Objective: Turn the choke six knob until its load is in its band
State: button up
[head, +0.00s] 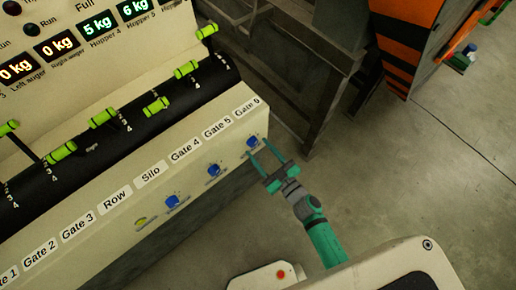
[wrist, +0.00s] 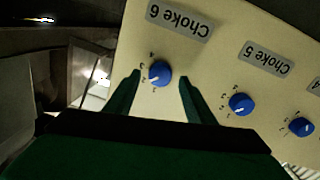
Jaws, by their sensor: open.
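The choke six knob (wrist: 160,73) is a round blue dial with a white pointer mark, under the "Choke 6" label (wrist: 180,18), which appears upside down in the wrist view. In the head view this knob (head: 253,141) is the rightmost blue one on the front panel. My gripper (wrist: 159,78) is open, with its dark green fingers on either side of the knob in the picture; I cannot tell whether they touch it. In the head view my gripper (head: 262,147) reaches the panel at that knob. No load readout or band for choke six is legible.
The choke five knob (wrist: 242,104) is beside it, with more knobs further along. Above are gate labels (head: 216,128), green-handled levers (head: 187,69) and kilogram displays (head: 97,24). A dark metal frame (head: 310,80) stands right of the console. Open floor (head: 420,170) lies further right.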

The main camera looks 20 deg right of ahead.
jog(key=shift+w+a, duration=0.15)
jog(key=shift+w, duration=0.4)
jog(key=shift+s, duration=0.1)
jog(key=c, duration=1.1)
jog(key=shift+o, duration=0.2)
jog(key=n, duration=0.3)
jog(key=shift+a, duration=0.1)
jog(key=n, duration=0.6)
